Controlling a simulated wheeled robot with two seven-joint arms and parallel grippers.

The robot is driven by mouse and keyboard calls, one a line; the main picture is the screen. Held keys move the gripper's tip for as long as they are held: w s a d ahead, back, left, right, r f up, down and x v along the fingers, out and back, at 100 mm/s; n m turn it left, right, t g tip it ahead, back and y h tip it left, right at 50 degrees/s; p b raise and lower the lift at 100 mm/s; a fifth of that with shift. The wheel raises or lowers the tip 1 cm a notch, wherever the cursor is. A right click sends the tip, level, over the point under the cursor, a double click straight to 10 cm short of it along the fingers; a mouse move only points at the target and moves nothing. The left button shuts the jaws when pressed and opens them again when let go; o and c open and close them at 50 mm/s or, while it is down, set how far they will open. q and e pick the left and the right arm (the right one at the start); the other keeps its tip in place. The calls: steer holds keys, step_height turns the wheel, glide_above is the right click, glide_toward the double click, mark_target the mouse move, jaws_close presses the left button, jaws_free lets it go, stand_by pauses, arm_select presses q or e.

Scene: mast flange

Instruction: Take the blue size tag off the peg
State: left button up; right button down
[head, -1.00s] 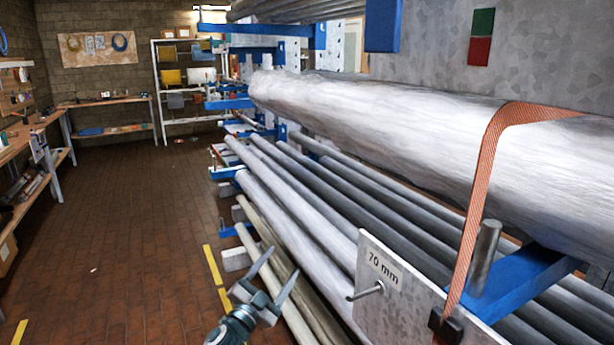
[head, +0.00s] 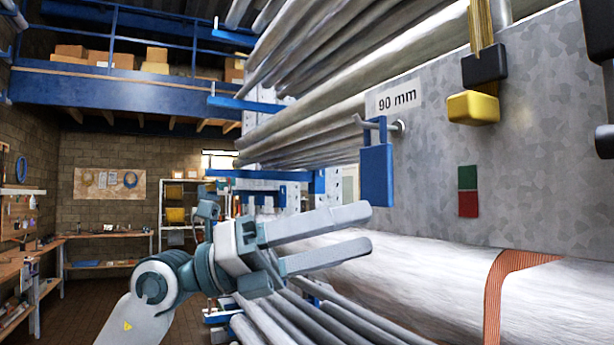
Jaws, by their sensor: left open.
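The blue size tag (head: 376,176) hangs by its top loop from a metal peg (head: 398,126) on the grey galvanised plate (head: 440,150). A label reading "90 mm" (head: 397,97) is on the plate just above the peg. My left gripper (head: 368,228) is open and empty, its two fingers pointing right. In the picture its fingertips are just below and slightly left of the tag's lower end. I see a gap between the fingers and the tag, but its depth is hard to tell. My right gripper is not in view.
Black and yellow strap buckles (head: 473,107) hang right of the tag. Green and red patches (head: 467,190) mark the plate. A large wrapped pipe (head: 420,285) with an orange strap (head: 500,290) lies below. Bundled pipes (head: 300,135) fill the rack behind. Open room lies left.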

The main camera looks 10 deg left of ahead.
arm_select(q)
steer(key=s+r+m+t+y, duration=0.3)
steer(key=s, duration=0.4)
steer(key=n+t+y, duration=0.2)
steer(key=t+y, duration=0.1)
steer(key=t, duration=0.2)
glide_toward(373, 171)
steer(key=shift+w+d+r+b, duration=0.15)
steer(key=shift+w+d+b, duration=0.15)
steer(key=shift+d, duration=0.1)
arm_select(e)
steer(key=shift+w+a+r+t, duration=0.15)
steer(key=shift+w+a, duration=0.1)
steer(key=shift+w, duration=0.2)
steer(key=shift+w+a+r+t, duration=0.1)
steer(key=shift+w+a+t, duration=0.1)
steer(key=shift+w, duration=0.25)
arm_select(q)
steer(key=shift+d, duration=0.1)
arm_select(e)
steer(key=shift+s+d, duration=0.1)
